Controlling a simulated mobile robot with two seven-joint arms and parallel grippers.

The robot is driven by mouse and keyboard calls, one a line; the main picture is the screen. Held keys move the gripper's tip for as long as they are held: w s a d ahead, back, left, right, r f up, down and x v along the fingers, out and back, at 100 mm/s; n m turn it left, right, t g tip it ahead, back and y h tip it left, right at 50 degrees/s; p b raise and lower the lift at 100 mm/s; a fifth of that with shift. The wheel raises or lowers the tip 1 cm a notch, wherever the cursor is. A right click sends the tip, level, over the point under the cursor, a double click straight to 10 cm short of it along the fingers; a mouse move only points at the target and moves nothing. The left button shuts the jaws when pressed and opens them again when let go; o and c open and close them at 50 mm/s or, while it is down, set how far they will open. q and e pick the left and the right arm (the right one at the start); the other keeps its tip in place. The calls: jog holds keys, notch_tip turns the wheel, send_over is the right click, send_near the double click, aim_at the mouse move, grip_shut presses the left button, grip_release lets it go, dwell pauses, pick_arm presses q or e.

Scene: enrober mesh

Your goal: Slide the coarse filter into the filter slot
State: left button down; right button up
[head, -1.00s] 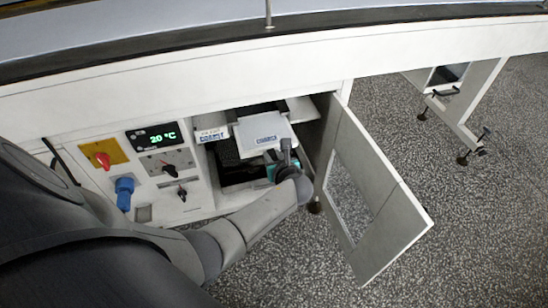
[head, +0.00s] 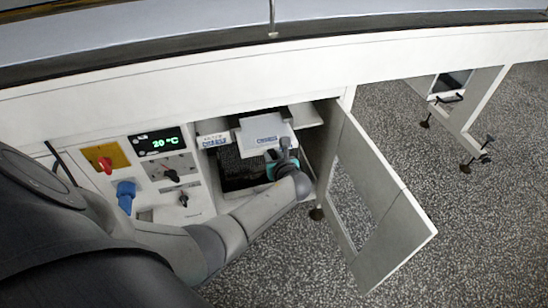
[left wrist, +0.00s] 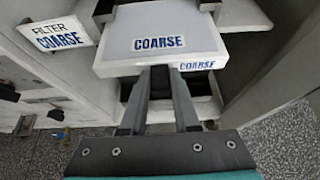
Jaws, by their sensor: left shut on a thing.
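The coarse filter (head: 256,128) is a white flat piece marked COARSE, at the mouth of the open cabinet. In the left wrist view the filter (left wrist: 160,22) has COARSE labels on its top and front edge. My left gripper (head: 283,147) is shut on the filter's near side; its two fingers (left wrist: 170,78) reach to the front edge in the wrist view. The slot sign (head: 213,140) reads FILTER COARSE and stands left of the filter. The slot itself is mostly hidden behind the filter, so I cannot tell how deep it sits. My right gripper is not in view.
The cabinet door (head: 378,210) with a window cutout stands open on the right. A control panel (head: 160,165) with knobs and a 20 °C display is on the left. A dark opening (head: 235,170) lies below the filter.

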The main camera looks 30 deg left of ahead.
aim_at(264, 131)
pick_arm(q)
jog(key=shift+w+a+b, duration=1)
jog(key=shift+w+a, duration=0.95)
jog(key=shift+a, duration=0.3)
jog(key=shift+w+a+b, duration=1.45)
jog(key=shift+w+a, duration=0.15)
jog(key=shift+a, duration=0.3)
jog(key=c, duration=0.6)
grip_release()
jog(key=shift+s+d+r+p, duration=0.25)
jog(key=shift+d+r+p, duration=0.05)
jog(key=shift+p, duration=0.2)
jog(key=shift+p+v, duration=4.95)
jog(key=shift+v, duration=2.2)
jog(key=shift+f, duration=0.1)
